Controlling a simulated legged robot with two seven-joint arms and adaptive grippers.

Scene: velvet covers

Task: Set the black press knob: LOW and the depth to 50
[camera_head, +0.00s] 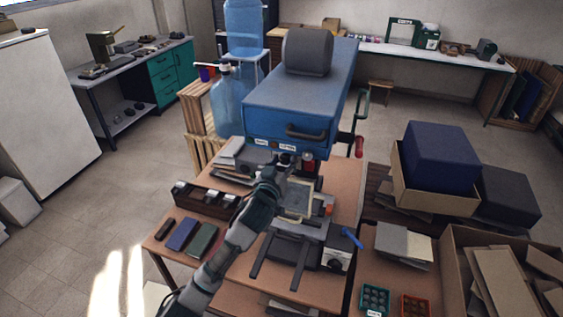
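The blue press (290,112) stands on the wooden table, with small white labels (287,147) low on its front; their text is too small to read. A small black knob (284,158) seems to sit just below the labels. My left gripper (278,172) is at the press front, close below this knob and partly covering the area. Whether its fingers touch the knob or are open or shut is too small to tell. A white box with a dark dial (337,262) sits at the table's front right; no depth value is readable. My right gripper is not in view.
A blue lever (352,238) and a metal bed with dark rails (290,252) lie right of my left arm. A dark tray (205,198) and coloured books (202,239) are to its left. Cardboard boxes (430,195) crowd the right.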

